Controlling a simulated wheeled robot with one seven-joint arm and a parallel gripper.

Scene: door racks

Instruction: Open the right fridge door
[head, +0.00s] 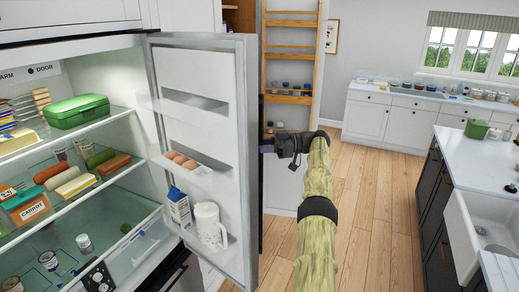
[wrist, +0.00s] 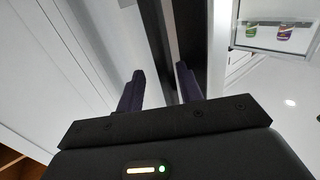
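The right fridge door (head: 247,160) stands swung wide open in the head view, its inner side and shelves facing me. My gripper (head: 268,147) is just beyond the door's free edge, at mid height, partly hidden there. In the wrist view my gripper's two dark fingers (wrist: 160,88) are apart, with a dark upright strip (wrist: 158,40) running between them. The strip looks like the door's handle or edge. I cannot tell whether the fingers touch it.
The open fridge shelves (head: 120,115) hold food on the left. The door bins hold eggs (head: 180,160), a carton (head: 179,207) and a white jug (head: 208,225). A counter with a sink (head: 485,235) stands at right. The wooden floor (head: 375,220) between is clear.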

